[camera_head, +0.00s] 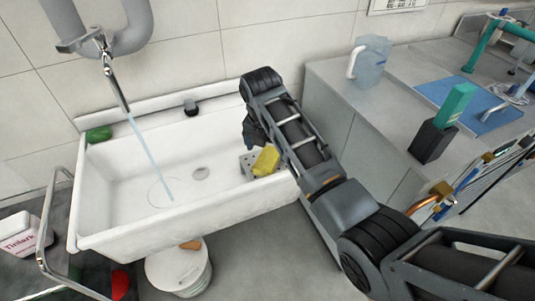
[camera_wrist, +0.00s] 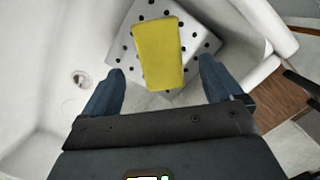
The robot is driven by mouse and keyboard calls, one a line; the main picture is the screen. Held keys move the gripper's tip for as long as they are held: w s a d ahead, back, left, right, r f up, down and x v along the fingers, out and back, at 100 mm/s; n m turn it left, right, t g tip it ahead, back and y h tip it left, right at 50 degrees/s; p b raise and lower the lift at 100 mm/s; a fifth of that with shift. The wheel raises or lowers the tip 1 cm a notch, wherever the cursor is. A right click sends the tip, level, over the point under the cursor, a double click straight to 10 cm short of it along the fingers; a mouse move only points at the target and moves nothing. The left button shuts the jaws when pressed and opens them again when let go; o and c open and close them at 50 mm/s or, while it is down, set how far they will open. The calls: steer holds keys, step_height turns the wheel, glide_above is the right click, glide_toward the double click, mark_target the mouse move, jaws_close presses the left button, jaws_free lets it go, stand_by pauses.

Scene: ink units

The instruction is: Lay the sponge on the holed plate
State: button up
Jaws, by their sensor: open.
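The yellow sponge (camera_wrist: 158,52) lies on the holed plate (camera_wrist: 200,38) in the wrist view, slightly tilted across it. The plate is light grey with dark holes and sits at the right end of the white sink. In the head view the sponge (camera_head: 266,160) and part of the plate (camera_head: 246,164) show beside my arm. My gripper (camera_wrist: 162,78) is open, with one blue-grey finger on each side of the sponge's near end and clear gaps between. In the head view my gripper (camera_head: 254,132) is partly hidden by my arm.
The white sink (camera_head: 130,170) has water running from a tap (camera_head: 118,85). A green object (camera_head: 99,134) lies on its left rim. A bucket (camera_head: 180,268) stands below in front. The counter at right holds a jug (camera_head: 370,62) and a dark holder (camera_head: 432,141).

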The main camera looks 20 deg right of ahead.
mark_target(265, 162)
step_height(265, 162, up, 7)
steer(key=shift+s+a, duration=0.35)
steer(key=shift+s, duration=0.05)
steer(key=shift+f, duration=0.1)
stand_by(1.1)
